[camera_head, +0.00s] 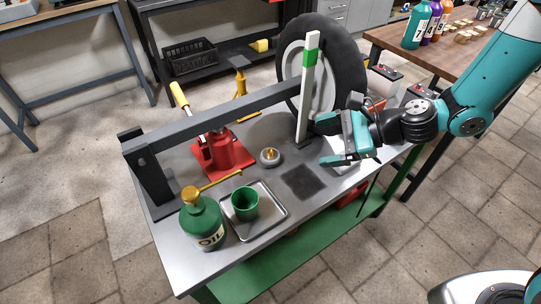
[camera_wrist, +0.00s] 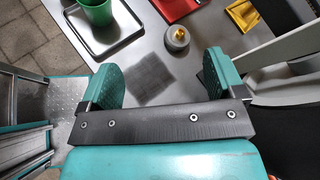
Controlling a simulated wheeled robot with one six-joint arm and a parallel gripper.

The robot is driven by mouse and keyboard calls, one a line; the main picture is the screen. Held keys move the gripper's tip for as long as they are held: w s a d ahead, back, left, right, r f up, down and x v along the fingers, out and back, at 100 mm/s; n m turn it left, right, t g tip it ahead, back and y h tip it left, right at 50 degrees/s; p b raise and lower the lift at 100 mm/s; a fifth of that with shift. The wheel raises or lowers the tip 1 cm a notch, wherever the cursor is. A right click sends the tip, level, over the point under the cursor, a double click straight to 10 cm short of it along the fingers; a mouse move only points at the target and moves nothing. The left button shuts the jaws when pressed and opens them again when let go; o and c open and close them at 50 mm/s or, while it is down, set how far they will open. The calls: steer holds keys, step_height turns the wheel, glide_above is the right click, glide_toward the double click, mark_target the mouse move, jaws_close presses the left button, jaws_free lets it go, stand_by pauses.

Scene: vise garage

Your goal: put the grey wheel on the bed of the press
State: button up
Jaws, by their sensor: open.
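A small round grey piece with a brass knob (camera_head: 270,157), the likely grey wheel, sits upright on the metal bench. It also shows in the wrist view (camera_wrist: 177,41). The red jack-like press body (camera_head: 220,152) stands on a red base to its left, under a long grey beam (camera_head: 220,116). A dark square pad (camera_head: 303,182) lies flat on the bench; I cannot tell which surface is the press bed. My gripper (camera_head: 326,142) is open and empty, to the right of the grey piece and apart from it. In the wrist view the dark square shows between my jaws (camera_wrist: 158,70).
A green oil bottle (camera_head: 202,222) and a metal tray (camera_head: 262,228) with a green cup (camera_head: 244,203) stand at the bench front. An upright white post with a green band (camera_head: 308,85) rises near my gripper. A large tyre (camera_head: 348,62) stands behind.

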mark_target(271, 151)
step_height(271, 151, down, 6)
steer(key=w+d+m+t, duration=0.2)
steer(key=w+m+t, duration=0.1)
steer(key=m, duration=0.4)
steer(key=shift+y, duration=0.3)
steer(key=x, duration=0.5)
steer(key=p+x, duration=0.1)
steer(key=x, duration=0.5)
steer(key=s+p+x, duration=0.1)
steer(key=x, duration=0.4)
steer(key=shift+w+a+f, duration=0.15)
steer(key=shift+a+f, duration=0.1)
steer(key=shift+a, duration=0.15)
steer(key=c, duration=1.2)
steer(key=shift+o, duration=0.2)
steer(key=shift+r, duration=0.1)
